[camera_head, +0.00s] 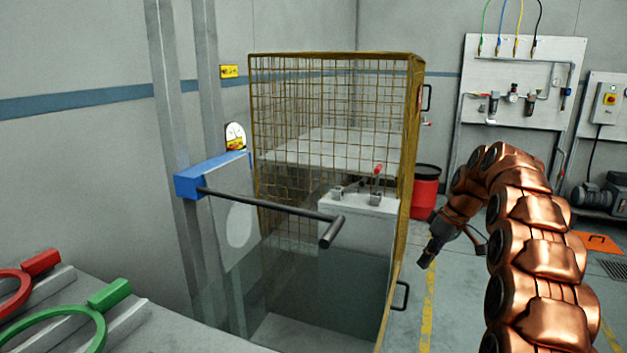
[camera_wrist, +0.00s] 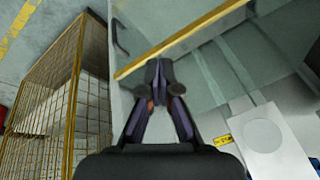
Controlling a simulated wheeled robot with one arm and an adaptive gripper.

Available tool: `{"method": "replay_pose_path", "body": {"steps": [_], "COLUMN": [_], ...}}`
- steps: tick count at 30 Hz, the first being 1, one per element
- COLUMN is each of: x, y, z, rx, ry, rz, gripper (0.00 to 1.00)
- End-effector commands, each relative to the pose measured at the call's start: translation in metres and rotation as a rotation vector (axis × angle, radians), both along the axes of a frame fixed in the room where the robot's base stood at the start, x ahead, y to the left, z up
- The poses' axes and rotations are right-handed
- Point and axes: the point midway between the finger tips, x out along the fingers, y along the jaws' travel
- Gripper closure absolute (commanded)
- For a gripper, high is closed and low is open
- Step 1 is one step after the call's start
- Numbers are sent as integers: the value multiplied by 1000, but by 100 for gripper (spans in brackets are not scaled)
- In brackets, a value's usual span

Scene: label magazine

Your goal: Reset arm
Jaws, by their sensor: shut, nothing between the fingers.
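My copper-coloured arm stands on the right side of the head view. My gripper (camera_head: 433,243) hangs at its end, to the right of the yellow mesh cage and clear of it. In the wrist view my gripper (camera_wrist: 161,82) is shut with nothing between its fingertips. It touches nothing that I can see.
A yellow mesh cage (camera_head: 335,60) with a glass-like lower front stands in the middle. A blue block with a black bar (camera_head: 270,203) sticks out before it. Red (camera_head: 40,262) and green (camera_head: 108,294) ring-shaped tools lie front left. A red bin (camera_head: 426,185) stands behind my gripper.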

Motion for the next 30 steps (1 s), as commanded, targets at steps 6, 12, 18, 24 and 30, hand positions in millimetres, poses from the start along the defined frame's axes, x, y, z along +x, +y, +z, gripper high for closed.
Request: {"method": "replay_pose_path", "body": {"steps": [6, 12, 18, 24, 30], "x": [-37, -76, -119, -165, -214], "y": [30, 53, 72, 88, 98], "z": [10, 13, 13, 10, 3], "rx": [-10, -28, -57, -96, -140], "ry": [63, 122, 179, 227, 274], "rz": [-60, -118, -176, -236, -298], "gripper": [100, 100, 100, 100, 100]}}
